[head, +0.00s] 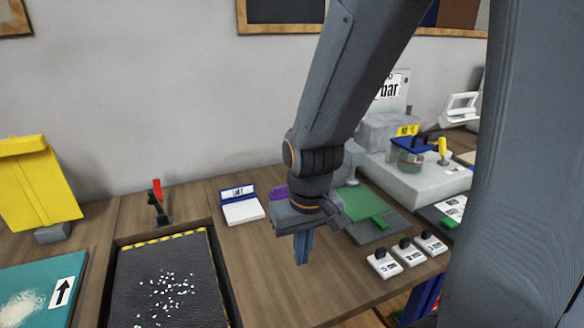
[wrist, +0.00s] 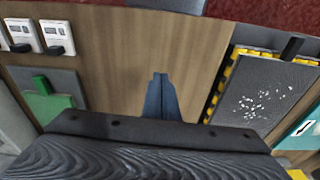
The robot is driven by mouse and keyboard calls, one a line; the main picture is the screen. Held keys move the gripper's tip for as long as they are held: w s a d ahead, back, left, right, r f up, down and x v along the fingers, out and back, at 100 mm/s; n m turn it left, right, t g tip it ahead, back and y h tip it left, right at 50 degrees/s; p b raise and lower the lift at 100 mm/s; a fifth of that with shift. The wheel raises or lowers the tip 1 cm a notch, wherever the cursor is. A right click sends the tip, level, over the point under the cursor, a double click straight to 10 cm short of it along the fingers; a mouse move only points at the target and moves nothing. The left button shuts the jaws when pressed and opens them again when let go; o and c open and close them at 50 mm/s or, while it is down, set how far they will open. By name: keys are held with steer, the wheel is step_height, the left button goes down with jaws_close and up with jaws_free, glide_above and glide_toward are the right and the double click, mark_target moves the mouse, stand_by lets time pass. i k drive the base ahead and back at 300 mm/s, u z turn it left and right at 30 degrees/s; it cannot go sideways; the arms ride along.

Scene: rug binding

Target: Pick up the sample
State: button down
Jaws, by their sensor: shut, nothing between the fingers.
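My gripper (head: 302,250) points down over the bare wooden table in the middle of the head view. Its blue fingers are together with nothing between them, and they also show over bare wood in the wrist view (wrist: 160,98). I cannot tell for certain which thing is the sample. A green piece (head: 362,204) lies on a grey mat (head: 370,233) to the right of my gripper, and it shows at the left in the wrist view (wrist: 46,104). A purple thing (head: 279,191) is partly hidden behind my gripper.
A black tray (head: 135,255) with white bits lies left. A white-and-blue block (head: 242,208) stands behind my gripper. Several white boxes with black knobs (head: 408,252) sit near the right front edge. A grey machine (head: 415,180) stands at the back right. Bare wood lies between tray and mat.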

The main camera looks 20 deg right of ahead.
mark_target(360, 206)
steer(key=u, duration=2.35)
steer(key=k, duration=1.55)
steer(key=z, duration=2.2)
steer(key=i, duration=0.5)
steer(key=z, duration=0.05)
